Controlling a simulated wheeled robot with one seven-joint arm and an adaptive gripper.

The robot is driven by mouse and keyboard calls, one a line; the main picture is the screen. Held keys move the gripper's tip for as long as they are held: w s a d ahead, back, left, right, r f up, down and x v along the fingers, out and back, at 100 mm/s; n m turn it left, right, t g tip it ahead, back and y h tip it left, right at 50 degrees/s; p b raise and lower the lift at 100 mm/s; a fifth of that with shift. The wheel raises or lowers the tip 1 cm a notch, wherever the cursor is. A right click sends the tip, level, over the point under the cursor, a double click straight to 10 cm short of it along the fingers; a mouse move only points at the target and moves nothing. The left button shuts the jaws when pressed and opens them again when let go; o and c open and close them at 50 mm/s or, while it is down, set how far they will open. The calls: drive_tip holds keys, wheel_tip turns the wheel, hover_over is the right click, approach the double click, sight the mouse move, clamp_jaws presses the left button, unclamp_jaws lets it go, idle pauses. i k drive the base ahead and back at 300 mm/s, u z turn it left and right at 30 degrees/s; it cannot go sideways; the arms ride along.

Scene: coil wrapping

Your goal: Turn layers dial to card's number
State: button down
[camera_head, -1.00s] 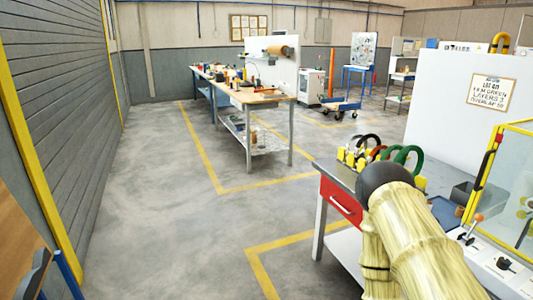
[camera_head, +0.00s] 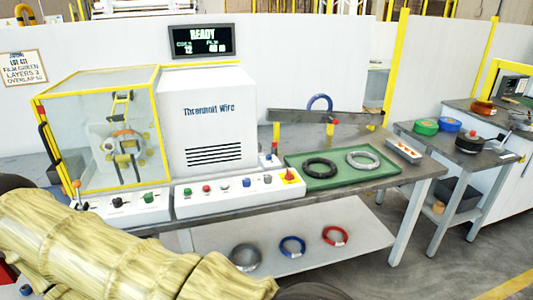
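The job card (camera_head: 23,69) hangs on the white wall at the far left; it reads film green, layers 3, and an overlap line too small to read surely. The wrapping machine (camera_head: 207,120) stands on the bench. Its front panels carry a black knob (camera_head: 117,202), a green knob (camera_head: 148,197) and several coloured buttons. Their labels are too small to read, so I cannot tell which is the layers dial. My arm, in a pale yellow sleeve, crosses the lower left below the panels. My gripper is not in view.
A yellow-framed guard (camera_head: 157,120) encloses the wrapping ring. The display (camera_head: 202,41) reads READY. A green tray (camera_head: 293,178) holds a black coil and a grey coil. A red-tipped lever (camera_head: 289,174) stands at the panel's right end. Several coils lie on the lower shelf (camera_head: 350,246).

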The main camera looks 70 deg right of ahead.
sight(247, 182)
drive_tip(key=z, duration=2.1)
drive_tip(key=k, duration=0.65)
drive_tip(key=u, duration=0.6)
drive_tip(key=i, duration=0.95)
drive_tip(key=z, duration=0.25)
